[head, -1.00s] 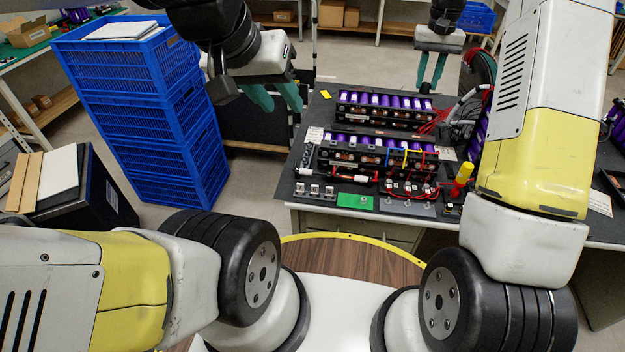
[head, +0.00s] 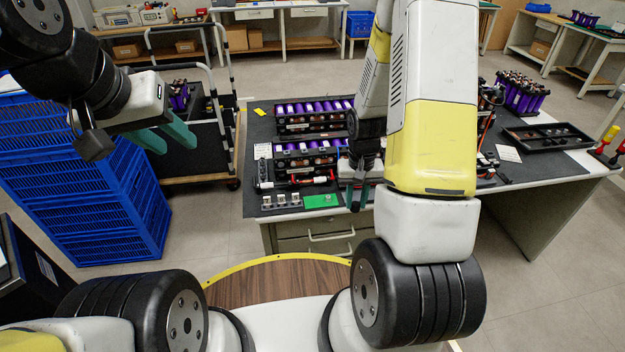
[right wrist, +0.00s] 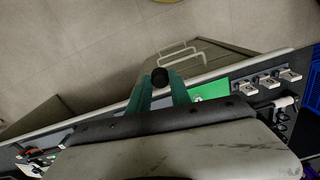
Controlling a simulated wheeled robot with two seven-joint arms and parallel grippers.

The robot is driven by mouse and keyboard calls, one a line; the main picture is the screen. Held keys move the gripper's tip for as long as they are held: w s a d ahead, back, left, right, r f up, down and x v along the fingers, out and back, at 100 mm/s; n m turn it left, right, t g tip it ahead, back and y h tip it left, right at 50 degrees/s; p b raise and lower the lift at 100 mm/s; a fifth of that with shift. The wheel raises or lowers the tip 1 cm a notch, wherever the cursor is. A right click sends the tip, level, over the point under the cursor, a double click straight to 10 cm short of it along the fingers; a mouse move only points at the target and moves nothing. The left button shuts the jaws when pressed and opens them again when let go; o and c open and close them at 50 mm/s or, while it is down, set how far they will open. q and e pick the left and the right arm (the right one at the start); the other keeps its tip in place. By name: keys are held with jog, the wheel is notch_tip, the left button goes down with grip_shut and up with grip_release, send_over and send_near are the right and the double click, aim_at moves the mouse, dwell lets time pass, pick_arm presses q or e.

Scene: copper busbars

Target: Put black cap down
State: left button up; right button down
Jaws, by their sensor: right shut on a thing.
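The black cap (right wrist: 160,76) shows as a small round dark piece at the tips of my right gripper's green fingers in the right wrist view. My right gripper (right wrist: 160,88) is shut on it. In the head view my right gripper (head: 357,197) hangs at the front edge of the table, just right of the green pad (head: 321,201); the cap cannot be made out there. The green pad also shows in the right wrist view (right wrist: 212,89), right of the fingers. My left gripper (head: 165,138) is open and empty, in front of the blue crates, away from the table.
Purple battery modules (head: 312,106) stand on the dark table (head: 259,128). Small metal clamps (head: 281,200) sit left of the green pad. My right forearm hides the table's middle. A black tray (head: 548,137) lies at the right. Stacked blue crates (head: 90,215) stand at left.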

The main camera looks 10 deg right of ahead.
jog(key=shift+s+f, duration=0.2)
jog(key=shift+s, duration=0.3)
jog(key=shift+w+a+f, duration=0.1)
jog(key=shift+w+a, duration=0.05)
jog(key=shift+a, duration=0.15)
jog(key=w+a, duration=0.3)
jog(key=w+a+f, duration=0.1)
jog(key=w+a, duration=0.2)
jog(key=w, duration=0.1)
jog(key=w+a, duration=0.3)
jog(key=shift+w+a+f, duration=0.2)
jog(key=shift+w+a, duration=0.15)
jog(key=shift+w+a+f, duration=0.15)
jog(key=shift+f, duration=0.75)
jog(key=shift+w+a+f, duration=0.1)
jog(key=shift+f, duration=0.75)
jog(key=shift+f, duration=0.15)
jog(key=c, duration=1.5)
grip_release()
jog(key=shift+o, duration=0.2)
